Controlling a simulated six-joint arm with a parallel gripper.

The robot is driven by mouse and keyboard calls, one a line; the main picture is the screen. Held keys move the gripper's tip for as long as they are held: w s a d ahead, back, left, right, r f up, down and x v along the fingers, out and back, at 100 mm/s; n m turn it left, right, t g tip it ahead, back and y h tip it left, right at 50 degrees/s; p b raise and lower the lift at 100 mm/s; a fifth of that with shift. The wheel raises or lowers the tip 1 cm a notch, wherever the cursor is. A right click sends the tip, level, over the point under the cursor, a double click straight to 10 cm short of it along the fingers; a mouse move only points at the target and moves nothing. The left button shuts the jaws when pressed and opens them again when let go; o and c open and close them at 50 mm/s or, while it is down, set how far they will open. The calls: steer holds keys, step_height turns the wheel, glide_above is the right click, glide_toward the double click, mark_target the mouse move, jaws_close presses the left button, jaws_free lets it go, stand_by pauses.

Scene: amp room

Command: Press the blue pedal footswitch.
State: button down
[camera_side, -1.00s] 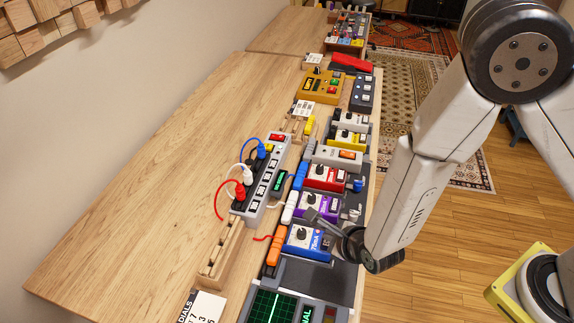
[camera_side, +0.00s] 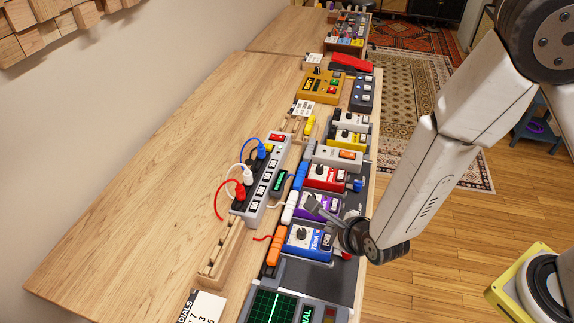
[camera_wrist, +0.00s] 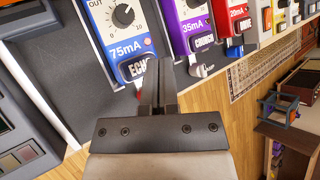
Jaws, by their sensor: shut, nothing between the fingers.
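My gripper (camera_side: 314,205) is shut and empty. In the side view its fingers overlap the purple pedal's lower end, just beyond the blue one. In the wrist view my gripper's fingertips (camera_wrist: 160,62) are just right of the footswitch, towards the purple pedal. I cannot tell whether they touch anything.
A power strip (camera_side: 262,180) with coloured plugs is left of the pedals. A green-screen device (camera_side: 268,308) is in front. Open floor lies right of the table.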

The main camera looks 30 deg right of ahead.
steer(key=shift+r, duration=1.6)
steer(key=s+d+r+n+g, duration=0.3)
steer(key=d+n, duration=0.6)
steer(key=n, duration=0.4)
steer(key=s+d+r+n+g, duration=0.2)
steer(key=d+n, duration=0.7)
steer(key=n, duration=0.5)
step_height(320, 180, up, 2)
steer(key=shift+s+r+n+g, duration=0.3)
steer(key=shift+s+g, duration=0.1)
steer(key=shift+g, duration=0.4)
